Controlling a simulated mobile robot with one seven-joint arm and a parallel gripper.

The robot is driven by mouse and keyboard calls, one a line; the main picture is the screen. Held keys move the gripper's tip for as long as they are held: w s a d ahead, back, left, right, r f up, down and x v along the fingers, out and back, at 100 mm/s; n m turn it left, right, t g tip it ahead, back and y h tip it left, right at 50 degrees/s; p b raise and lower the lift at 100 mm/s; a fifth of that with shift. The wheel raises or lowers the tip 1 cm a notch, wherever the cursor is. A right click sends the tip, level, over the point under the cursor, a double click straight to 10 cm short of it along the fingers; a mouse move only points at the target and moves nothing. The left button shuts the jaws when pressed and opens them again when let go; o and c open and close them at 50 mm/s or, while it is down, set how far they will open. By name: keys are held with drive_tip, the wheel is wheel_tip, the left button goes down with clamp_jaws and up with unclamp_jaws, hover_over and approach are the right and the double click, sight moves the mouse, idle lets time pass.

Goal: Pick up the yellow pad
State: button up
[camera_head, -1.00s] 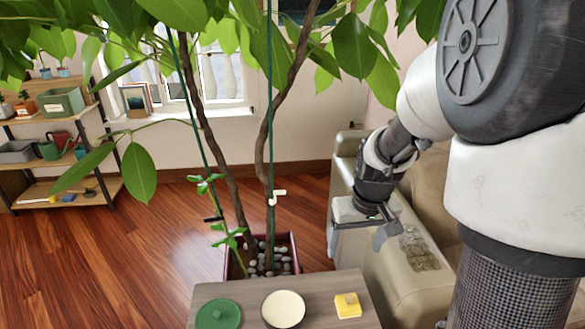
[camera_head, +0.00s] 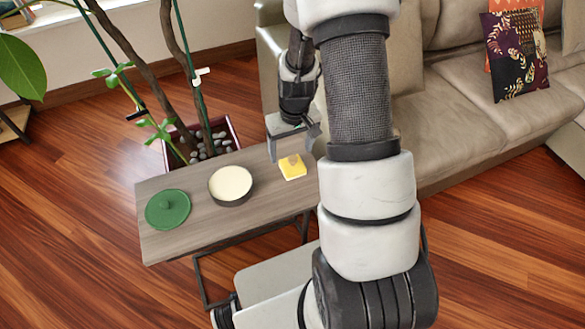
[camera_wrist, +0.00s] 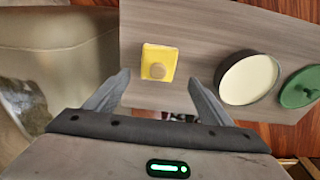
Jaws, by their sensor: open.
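The yellow pad (camera_head: 293,167) lies flat on the right end of the small wooden side table (camera_head: 160,233), with a round tan spot on its top. It also shows in the wrist view (camera_wrist: 152,51), beyond and roughly between my fingertips. My gripper (camera_head: 294,145) is open and empty. In the head view it hangs at the table's back right edge, just behind the pad. In the wrist view my gripper (camera_wrist: 160,82) has its two fingers spread wide, with the pad apart from them.
A dark round pot with cream contents (camera_head: 231,184) stands left of the pad. A green lid (camera_head: 167,208) lies at the table's left end. A potted plant with pebbles (camera_head: 209,146) stands behind the table. A beige sofa (camera_head: 480,110) is to the right.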

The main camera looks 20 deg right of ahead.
sight(293, 159)
drive_tip(key=f, duration=0.3)
drive_tip(key=f+b, duration=0.1)
drive_tip(key=f, duration=0.2)
drive_tip(key=shift+s+d, duration=0.15)
drive_tip(key=shift+d, duration=0.05)
drive_tip(key=shift+r, duration=0.15)
drive_tip(key=c, duration=1.2)
drive_tip(key=r, duration=0.3)
drive_tip(key=r+p, duration=0.1)
drive_tip(key=r, duration=0.3)
drive_tip(key=r+p, duration=0.1)
drive_tip(key=r, duration=0.2)
drive_tip(key=shift+w+a+r, duration=0.2)
drive_tip(key=shift+a+r, duration=0.05)
drive_tip(key=a+r+p, duration=0.3)
drive_tip(key=r+p, duration=0.3)
drive_tip(key=r, duration=0.1)
drive_tip(key=s+a+r+p, duration=0.1)
drive_tip(key=a+r+p, duration=0.2)
drive_tip(key=r+p, duration=0.3)
drive_tip(key=s+a+r+p, duration=0.1)
drive_tip(key=a+r+p, duration=0.2)
drive_tip(key=r+p, duration=0.3)
wheel_tip(293, 159, up, 4)
drive_tip(key=shift+f, duration=0.1)
